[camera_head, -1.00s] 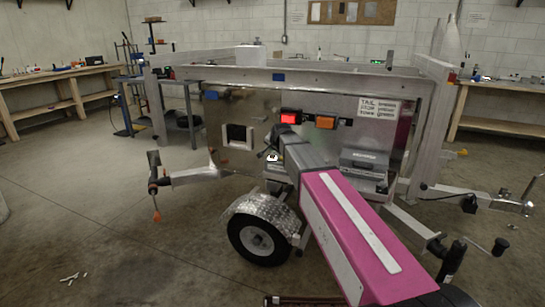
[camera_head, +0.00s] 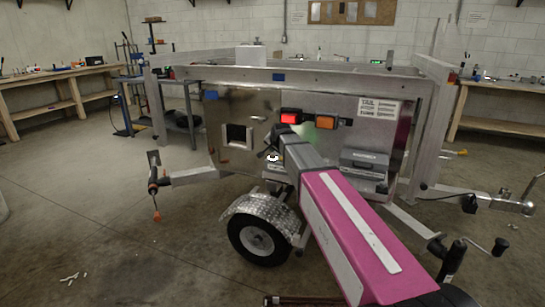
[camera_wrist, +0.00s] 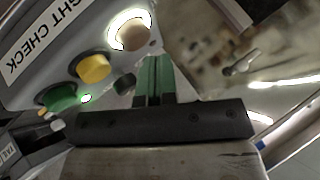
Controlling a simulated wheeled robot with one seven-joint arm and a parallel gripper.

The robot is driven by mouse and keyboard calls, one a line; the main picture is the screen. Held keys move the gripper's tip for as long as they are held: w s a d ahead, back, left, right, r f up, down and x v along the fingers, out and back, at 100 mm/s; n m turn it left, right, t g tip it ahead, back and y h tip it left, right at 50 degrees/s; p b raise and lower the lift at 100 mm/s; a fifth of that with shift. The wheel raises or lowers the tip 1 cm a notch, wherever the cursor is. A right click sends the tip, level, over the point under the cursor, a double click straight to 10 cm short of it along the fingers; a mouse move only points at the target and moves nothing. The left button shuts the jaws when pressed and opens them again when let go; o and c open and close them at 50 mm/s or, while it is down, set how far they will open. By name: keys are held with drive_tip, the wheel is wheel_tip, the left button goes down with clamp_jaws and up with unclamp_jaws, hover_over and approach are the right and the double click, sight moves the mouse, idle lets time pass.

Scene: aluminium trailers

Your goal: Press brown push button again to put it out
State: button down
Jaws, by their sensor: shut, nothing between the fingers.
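In the wrist view, the brown push button (camera_wrist: 131,34) has a pale brown cap inside a bright, lit ring, at the top of a grey panel. My gripper (camera_wrist: 153,62) is shut and empty, its green fingers side by side. Their tips show just below and right of the brown button; I cannot tell whether they touch it. A yellow button (camera_wrist: 93,68) and a green button (camera_wrist: 61,97) sit lower left on the same panel. In the head view, my gripper (camera_head: 268,149) is small and dark in front of the trailer's metal side, and the brown button cannot be made out.
A red lamp (camera_head: 290,117) is lit beside an orange lamp (camera_head: 326,122) on the trailer. A dark knob (camera_wrist: 125,83) lies close left of my fingers. A panel label (camera_wrist: 45,42) reads "GHT CHECK". The trailer wheel (camera_head: 259,241) stands below my arm.

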sight(273, 155)
idle(0.4)
drive_tip(key=shift+f, duration=0.4)
drive_tip(key=shift+f, duration=0.3)
idle(0.5)
drive_tip(key=shift+r, duration=0.7)
wheel_tip(273, 155, up, 6)
idle(0.8)
drive_tip(key=shift+a, duration=0.1)
idle(0.8)
